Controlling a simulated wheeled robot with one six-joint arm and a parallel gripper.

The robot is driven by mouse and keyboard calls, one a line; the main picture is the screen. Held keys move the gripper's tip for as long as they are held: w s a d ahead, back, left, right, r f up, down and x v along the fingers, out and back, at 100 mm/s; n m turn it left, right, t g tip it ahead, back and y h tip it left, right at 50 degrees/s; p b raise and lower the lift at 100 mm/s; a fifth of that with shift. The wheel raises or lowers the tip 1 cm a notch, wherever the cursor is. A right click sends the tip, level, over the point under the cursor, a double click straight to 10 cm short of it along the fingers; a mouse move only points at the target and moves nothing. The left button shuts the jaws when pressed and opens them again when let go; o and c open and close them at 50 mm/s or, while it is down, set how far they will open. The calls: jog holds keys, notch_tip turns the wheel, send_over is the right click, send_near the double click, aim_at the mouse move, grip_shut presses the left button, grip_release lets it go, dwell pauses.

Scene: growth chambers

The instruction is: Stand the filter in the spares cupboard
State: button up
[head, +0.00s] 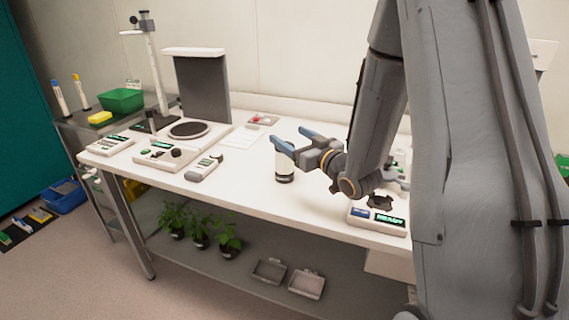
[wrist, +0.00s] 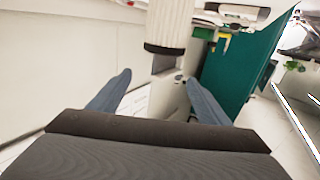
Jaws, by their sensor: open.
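The filter (head: 284,163), a white cylinder with a black base, stands upright on the white bench, just below my gripper's fingers. My gripper (head: 295,139) is open, its blue fingers spread at the filter's upper part. In the wrist view the ribbed white filter (wrist: 170,25) with its black end shows just beyond the two fingertips of my gripper (wrist: 157,78), roughly between them. I cannot tell whether they touch it. I cannot identify the spares cupboard for certain; a teal panel (head: 22,100) stands at the far left.
The bench (head: 232,188) holds a handheld device (head: 204,168), a round-plated instrument (head: 188,130) and a device with a lit display (head: 378,218) at right. Plants (head: 200,230) and grey trays (head: 306,284) sit on the shelf below. A green bin (head: 121,100) is at left.

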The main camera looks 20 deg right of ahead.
notch_tip(320, 180, down, 6)
jog(key=p+x, duration=0.2)
jog(key=x, duration=0.5)
jog(key=shift+w+p, duration=0.25)
jog(key=shift+p, duration=0.05)
jog(key=shift+a, duration=0.1)
jog(key=c, duration=1.2)
jog(key=shift+c, duration=0.8)
jog(key=shift+r, duration=0.1)
